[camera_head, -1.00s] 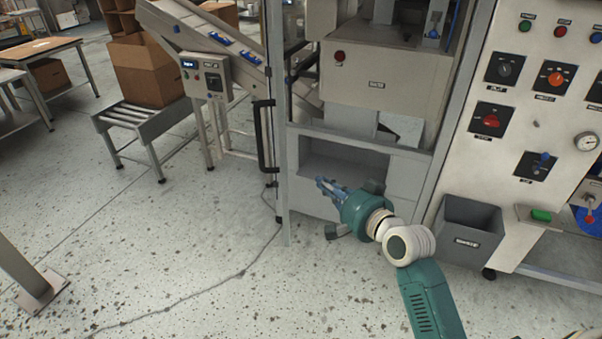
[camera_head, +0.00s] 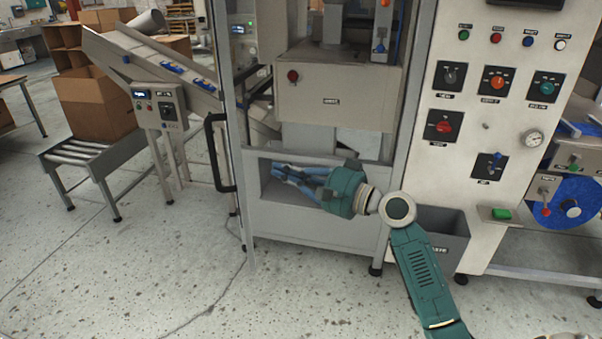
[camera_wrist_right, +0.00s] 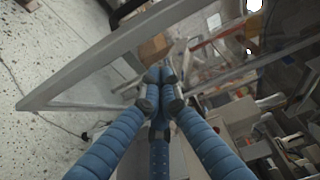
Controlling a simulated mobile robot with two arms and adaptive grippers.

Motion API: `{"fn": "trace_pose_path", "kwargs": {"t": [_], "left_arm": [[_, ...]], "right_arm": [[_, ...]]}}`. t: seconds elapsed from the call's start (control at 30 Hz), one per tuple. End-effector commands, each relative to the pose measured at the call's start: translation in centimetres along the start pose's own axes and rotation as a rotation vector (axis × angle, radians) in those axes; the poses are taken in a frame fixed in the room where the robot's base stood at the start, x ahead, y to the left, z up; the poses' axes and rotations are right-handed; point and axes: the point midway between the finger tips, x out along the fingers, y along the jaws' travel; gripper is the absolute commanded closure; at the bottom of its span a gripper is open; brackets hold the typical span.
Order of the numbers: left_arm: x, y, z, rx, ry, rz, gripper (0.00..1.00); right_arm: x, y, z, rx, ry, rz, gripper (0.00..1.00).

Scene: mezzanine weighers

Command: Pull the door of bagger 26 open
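Bagger 26's door is most likely the tall grey framed panel (camera_head: 233,110) on the front of the machine; I cannot read a number. A black vertical bar handle (camera_head: 220,153) sits on its left side. The door looks closed or nearly so. My right gripper (camera_head: 277,171), green with blue fingers, is in front of the machine's lower bay, right of the handle and apart from it. Its fingers point left. In the right wrist view its fingertips (camera_wrist_right: 160,78) come together with nothing visible between them. A grey frame bar (camera_wrist_right: 90,66) crosses behind them. My left gripper is out of view.
A control panel (camera_head: 480,130) with knobs stands right of the machine, with a grey bin (camera_head: 440,225) below. An inclined conveyor (camera_head: 150,65), its control box (camera_head: 165,107) and a roller table (camera_head: 85,155) stand left. The floor (camera_head: 130,270) in front is clear.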

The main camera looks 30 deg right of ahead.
Motion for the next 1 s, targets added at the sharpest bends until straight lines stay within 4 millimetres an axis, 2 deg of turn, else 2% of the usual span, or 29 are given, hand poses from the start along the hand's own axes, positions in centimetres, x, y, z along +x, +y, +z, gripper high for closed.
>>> {"fn": "trace_pose_path", "kwargs": {"t": [0.1,0.3,0.83,1.0], "left_arm": [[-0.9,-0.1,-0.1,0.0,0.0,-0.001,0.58],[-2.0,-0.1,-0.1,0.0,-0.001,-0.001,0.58],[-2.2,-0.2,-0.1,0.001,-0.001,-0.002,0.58],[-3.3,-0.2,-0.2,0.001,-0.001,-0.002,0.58]], "right_arm": [[2.4,-0.3,0.2,0.003,-0.002,-0.001,1.0],[4.1,-0.2,2.2,0.002,0.0,-0.001,1.0],[4.8,0.0,2.9,0.0,0.001,0.0,1.0],[5.4,-0.3,3.9,0.003,0.016,0.0,1.0]]}}
